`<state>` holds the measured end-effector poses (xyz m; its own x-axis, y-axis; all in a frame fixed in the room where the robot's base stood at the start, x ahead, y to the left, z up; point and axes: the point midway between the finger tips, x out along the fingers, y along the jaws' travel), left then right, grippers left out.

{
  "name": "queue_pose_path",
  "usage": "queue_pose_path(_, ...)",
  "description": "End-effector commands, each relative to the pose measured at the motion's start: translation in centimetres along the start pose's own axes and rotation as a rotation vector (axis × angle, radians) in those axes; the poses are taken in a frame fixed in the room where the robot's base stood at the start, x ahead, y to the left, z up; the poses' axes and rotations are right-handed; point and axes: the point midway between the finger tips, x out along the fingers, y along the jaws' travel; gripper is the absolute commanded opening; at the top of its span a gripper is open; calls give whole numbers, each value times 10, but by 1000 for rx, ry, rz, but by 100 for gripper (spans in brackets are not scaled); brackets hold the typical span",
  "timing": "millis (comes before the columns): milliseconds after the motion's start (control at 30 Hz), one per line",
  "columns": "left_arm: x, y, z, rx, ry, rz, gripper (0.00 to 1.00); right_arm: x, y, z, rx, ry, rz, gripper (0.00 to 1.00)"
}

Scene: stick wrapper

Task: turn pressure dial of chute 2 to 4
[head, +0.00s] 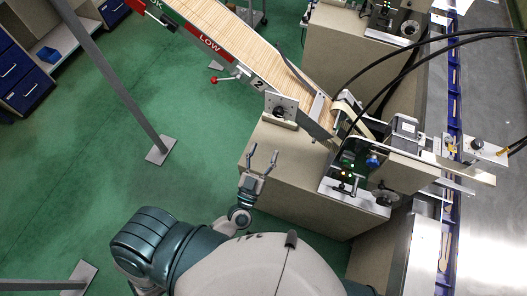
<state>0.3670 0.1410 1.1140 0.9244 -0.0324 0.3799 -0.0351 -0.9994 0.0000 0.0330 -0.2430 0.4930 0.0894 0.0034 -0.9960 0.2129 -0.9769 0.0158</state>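Chute 2 (225,42) is a sloping channel full of wooden sticks, with a red LOW label and a "2" on its side. A dark round knob (279,112) sits on a silver plate at the chute's lower end, beside the beige cabinet; it looks like the pressure dial, but its numbers and setting are too small to read. My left gripper (263,158) is below and slightly left of this knob, apart from it, with its fingers spread and nothing between them. My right gripper is not in view.
A beige cabinet (285,165) stands right of my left gripper. A control box with lit buttons (349,176) and a dark handwheel (385,196) are farther right. A red-knobbed lever (215,80) sticks out left of the chute. Green floor lies open to the left around a grey post (118,85).

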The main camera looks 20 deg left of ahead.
Motion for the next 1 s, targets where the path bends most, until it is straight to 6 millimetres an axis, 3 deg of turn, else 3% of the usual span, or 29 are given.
queue_pose_path(133, -9, -3, 5, 1, 0, 9, 60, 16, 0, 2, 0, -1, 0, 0)
queue_pose_path(300, -38, -13, 10, 12, 2, 52, 60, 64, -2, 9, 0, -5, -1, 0)
queue_pose_path(400, -50, -16, 6, 26, 3, 79, 60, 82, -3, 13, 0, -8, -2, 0)
queue_pose_path(533, -53, -18, -1, 36, 5, 97, 60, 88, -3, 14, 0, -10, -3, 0)
queue_pose_path(767, -19, -16, -10, 35, 12, 94, 60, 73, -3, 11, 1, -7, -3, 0)
queue_pose_path(1000, 40, -10, -12, 35, 10, 96, 60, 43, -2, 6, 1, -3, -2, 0)
